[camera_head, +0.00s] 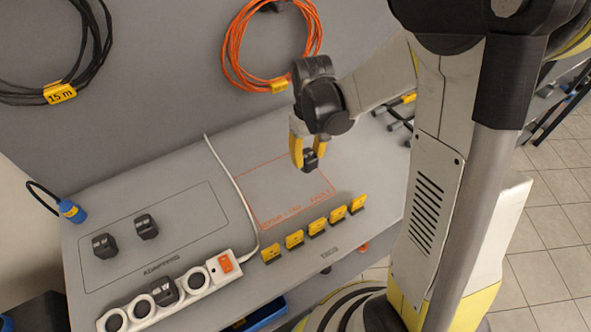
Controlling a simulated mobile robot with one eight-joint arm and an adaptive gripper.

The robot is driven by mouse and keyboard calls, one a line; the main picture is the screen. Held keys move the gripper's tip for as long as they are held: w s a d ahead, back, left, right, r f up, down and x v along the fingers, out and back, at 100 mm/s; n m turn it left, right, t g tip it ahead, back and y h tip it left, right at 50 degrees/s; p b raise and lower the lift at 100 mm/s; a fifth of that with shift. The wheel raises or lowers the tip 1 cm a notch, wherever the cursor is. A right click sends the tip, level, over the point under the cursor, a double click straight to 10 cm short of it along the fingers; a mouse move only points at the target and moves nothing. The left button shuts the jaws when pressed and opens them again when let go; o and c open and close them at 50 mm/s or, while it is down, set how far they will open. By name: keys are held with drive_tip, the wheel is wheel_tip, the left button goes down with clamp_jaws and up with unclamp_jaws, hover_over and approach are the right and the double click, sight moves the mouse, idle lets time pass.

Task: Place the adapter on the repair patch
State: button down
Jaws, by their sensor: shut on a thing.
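My gripper (309,157) has yellow fingers pointing down and is shut on a small black adapter (311,163). The adapter hangs between the fingertips, over the right part of the red-outlined patch (272,190) on the grey bench. It appears to be above the surface, though the exact gap is hard to judge. Two more black adapters (104,246) (146,227) stand in the outlined area marked for adapters at left. Another black adapter (164,291) sits on the white power strip (210,275).
A row of yellow tags (294,240) stands along the patch's front side. A white cable (233,180) runs along its left. A blue plug (70,211) is at the bench's left edge. Orange and black cable coils hang on the wall. The patch surface looks clear.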

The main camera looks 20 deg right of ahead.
drive_tip(key=w+a+f, duration=0.2)
drive_tip(key=shift+w+a+f+b, duration=0.1)
drive_tip(key=shift+w+a+b, duration=0.15)
drive_tip(key=shift+w+b, duration=0.05)
drive_tip(key=b, duration=0.2)
hover_over(295, 178)
wheel_tip(295, 178, down, 4)
drive_tip(key=shift+w+d+f, duration=0.1)
drive_tip(key=c, duration=1)
unclamp_jaws()
drive_tip(key=shift+o, duration=0.2)
